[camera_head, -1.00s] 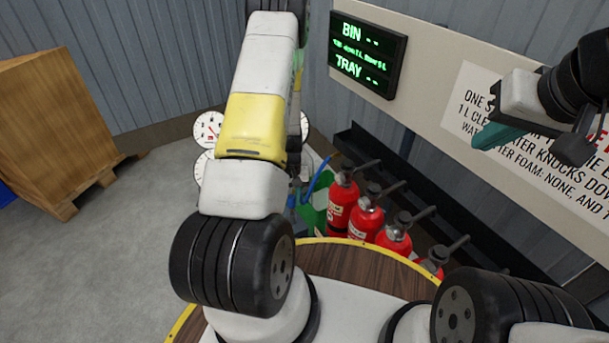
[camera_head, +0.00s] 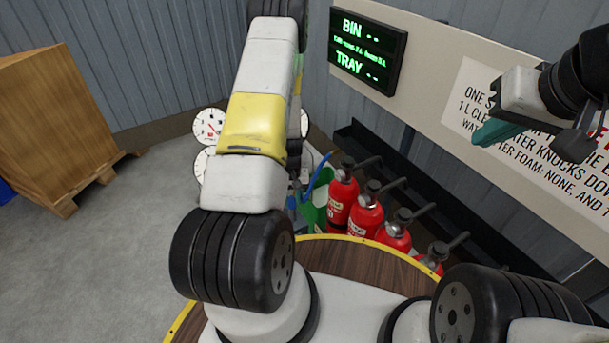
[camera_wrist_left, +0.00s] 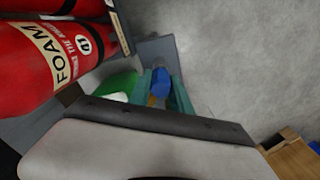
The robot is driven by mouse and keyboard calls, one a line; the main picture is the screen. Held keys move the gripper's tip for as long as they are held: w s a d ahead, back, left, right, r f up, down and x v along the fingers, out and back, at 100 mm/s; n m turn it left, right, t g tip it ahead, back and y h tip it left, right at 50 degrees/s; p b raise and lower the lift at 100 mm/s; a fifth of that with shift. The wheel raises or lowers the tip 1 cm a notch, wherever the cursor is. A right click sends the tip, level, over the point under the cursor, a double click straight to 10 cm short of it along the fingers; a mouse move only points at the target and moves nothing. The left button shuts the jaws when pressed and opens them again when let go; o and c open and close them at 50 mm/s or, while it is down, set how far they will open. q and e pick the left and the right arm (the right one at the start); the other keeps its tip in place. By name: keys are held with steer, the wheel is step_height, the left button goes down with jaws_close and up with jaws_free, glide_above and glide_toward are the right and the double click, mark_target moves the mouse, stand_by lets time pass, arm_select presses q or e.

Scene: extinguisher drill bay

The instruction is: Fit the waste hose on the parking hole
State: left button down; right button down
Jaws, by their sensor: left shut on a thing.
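A blue hose (camera_head: 321,177), which looks like the waste hose, curves up beside a green part behind my left arm in the head view. In the left wrist view, my left gripper (camera_wrist_left: 163,92) has teal fingers closed around a blue piece (camera_wrist_left: 160,82), apparently this hose's end. A grey plate (camera_wrist_left: 157,48) lies just beyond the fingertips; I cannot make out the parking hole. My right gripper (camera_head: 492,132), with teal fingers, hangs in front of the sign at the upper right; its opening is unclear.
Several red extinguishers (camera_head: 365,214) stand in a row right of my left arm, close to the left gripper. White dials (camera_head: 208,126) stand left of the arm. A wooden crate (camera_head: 55,125) is at the far left. The grey floor (camera_head: 100,260) there is clear.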

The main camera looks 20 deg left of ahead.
arm_select(q)
steer(key=shift+f, duration=0.75)
stand_by(0.8)
steer(key=c, duration=1.1)
jaws_free()
